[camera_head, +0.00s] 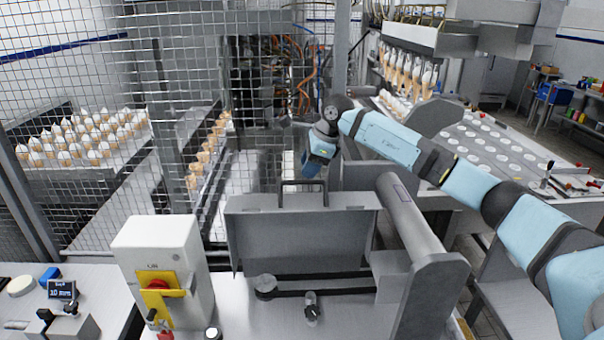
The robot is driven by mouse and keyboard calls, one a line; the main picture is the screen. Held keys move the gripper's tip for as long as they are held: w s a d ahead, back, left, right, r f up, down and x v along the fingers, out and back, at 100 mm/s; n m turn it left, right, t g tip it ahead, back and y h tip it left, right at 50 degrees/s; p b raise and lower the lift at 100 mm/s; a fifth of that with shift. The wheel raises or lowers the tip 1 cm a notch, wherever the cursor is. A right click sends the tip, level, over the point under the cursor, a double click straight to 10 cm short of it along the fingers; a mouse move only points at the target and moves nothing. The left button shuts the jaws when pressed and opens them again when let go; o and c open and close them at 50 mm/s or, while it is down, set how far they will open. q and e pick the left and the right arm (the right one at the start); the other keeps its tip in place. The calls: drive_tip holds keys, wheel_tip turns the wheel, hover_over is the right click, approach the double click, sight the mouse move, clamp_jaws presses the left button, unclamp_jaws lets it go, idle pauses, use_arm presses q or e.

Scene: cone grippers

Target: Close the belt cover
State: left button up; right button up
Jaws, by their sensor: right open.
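The belt cover (300,240) is a grey panel with a dark bar handle (303,183) on its top edge. It stands raised and looks open, with the belt (330,292) and a pulley (265,287) exposed below it. My right arm comes in from the right, and my right gripper (309,172) points down near the handle. The gripper is open; its fingertips are small and hard to make out, so I cannot tell whether they touch the handle. My left gripper is not in view.
A grey roller (412,222) stands right of the cover. A white switch box (160,262) with a yellow and red switch stands at its left. A wire mesh fence (190,90) and trays of cones (80,140) are behind. A perforated conveyor (490,145) is at the right.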

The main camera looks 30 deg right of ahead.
drive_tip(key=shift+p+x, duration=0.4)
drive_tip(key=shift+x, duration=1.9)
drive_tip(key=shift+s, duration=0.1)
clamp_jaws()
